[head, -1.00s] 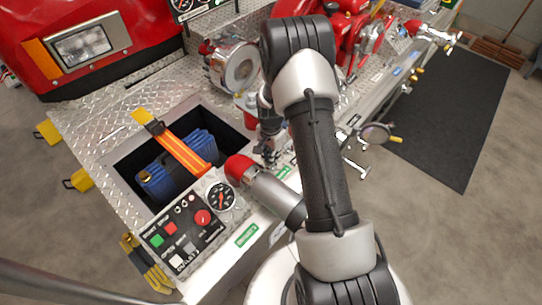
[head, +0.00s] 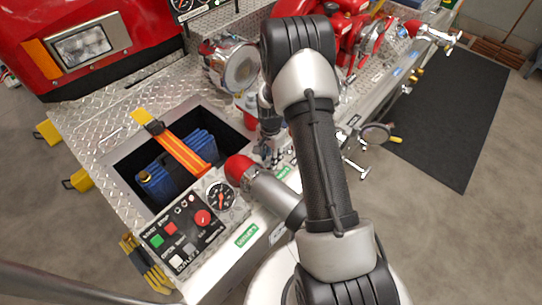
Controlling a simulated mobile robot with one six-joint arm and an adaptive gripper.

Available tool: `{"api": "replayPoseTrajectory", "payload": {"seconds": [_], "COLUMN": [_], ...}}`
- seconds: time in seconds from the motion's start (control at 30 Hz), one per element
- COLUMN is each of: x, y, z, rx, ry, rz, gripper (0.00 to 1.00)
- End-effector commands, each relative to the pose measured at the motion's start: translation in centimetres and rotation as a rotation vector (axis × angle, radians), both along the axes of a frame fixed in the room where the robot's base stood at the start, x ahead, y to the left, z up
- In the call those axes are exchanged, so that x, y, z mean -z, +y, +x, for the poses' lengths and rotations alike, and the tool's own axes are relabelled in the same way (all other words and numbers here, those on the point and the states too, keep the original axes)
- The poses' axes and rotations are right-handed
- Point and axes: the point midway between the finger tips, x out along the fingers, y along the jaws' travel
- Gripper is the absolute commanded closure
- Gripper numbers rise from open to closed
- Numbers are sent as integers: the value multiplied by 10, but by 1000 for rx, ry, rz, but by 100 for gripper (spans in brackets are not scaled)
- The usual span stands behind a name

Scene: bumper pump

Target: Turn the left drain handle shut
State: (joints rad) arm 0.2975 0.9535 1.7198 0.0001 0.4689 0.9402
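My gripper (head: 276,152) hangs over the pump's front edge, beside the red-capped pipe outlet, partly behind my own arm. It is small and dark here, and I cannot tell whether its fingers are open or shut. No left drain handle can be made out for certain near it; my arm covers part of the front edge. A small silver T-shaped handle (head: 356,169) sticks out from the front panel to the right of my arm, apart from the gripper. Above it is a round capped outlet (head: 374,134) with a yellow-tipped lever (head: 395,139).
A red-capped outlet (head: 239,168) and a control panel with a gauge (head: 221,195) lie left of the gripper. An open bay holds a blue case (head: 175,175) under an orange strap (head: 184,147). A dark mat (head: 455,110) lies on clear floor at right.

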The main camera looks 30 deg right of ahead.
Motion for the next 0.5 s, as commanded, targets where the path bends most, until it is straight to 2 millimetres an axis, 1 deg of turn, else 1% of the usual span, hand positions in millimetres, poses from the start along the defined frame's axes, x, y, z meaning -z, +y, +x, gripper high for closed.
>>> {"api": "replayPoseTrajectory", "payload": {"seconds": [0.07, 0.17, 0.4, 0.5], "x": [-7, -23, -75, -93], "y": [0, -1, -1, 0], "z": [1, 2, 1, 1], "rx": [0, 0, 0, 0], "ry": [-2, -5, -6, -5], "rz": [0, -2, -2, -2], "gripper": [70, 70, 70, 70]}}
